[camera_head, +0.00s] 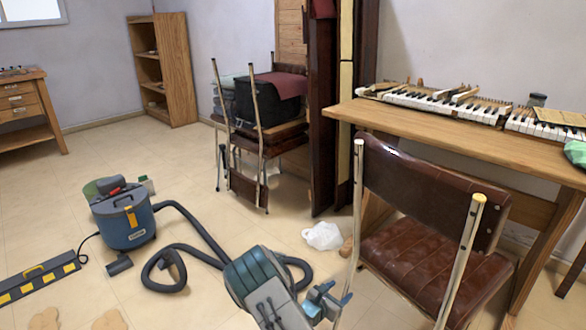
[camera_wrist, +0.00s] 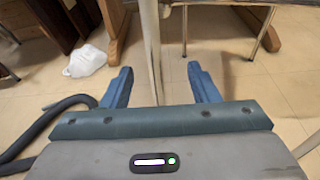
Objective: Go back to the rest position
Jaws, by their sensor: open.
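My gripper (camera_head: 326,300) is low at the bottom middle of the head view, above the tiled floor and left of the brown chair. In the wrist view, the two blue fingers of my gripper (camera_wrist: 158,86) stand wide apart with nothing held between them. A pale chair leg (camera_wrist: 153,50) shows in the gap between the fingers; I cannot tell how far beyond them it is. The brown leather chair (camera_head: 430,255) stands in front of the desk, close to the right of my gripper.
A wooden desk (camera_head: 450,130) with piano keys (camera_head: 440,103) is at the right. A blue vacuum cleaner (camera_head: 128,218) and its hose (camera_head: 190,228) lie left of my arm. A white bag (camera_head: 323,236) is on the floor behind. Stacked chairs (camera_head: 262,130) stand at the back.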

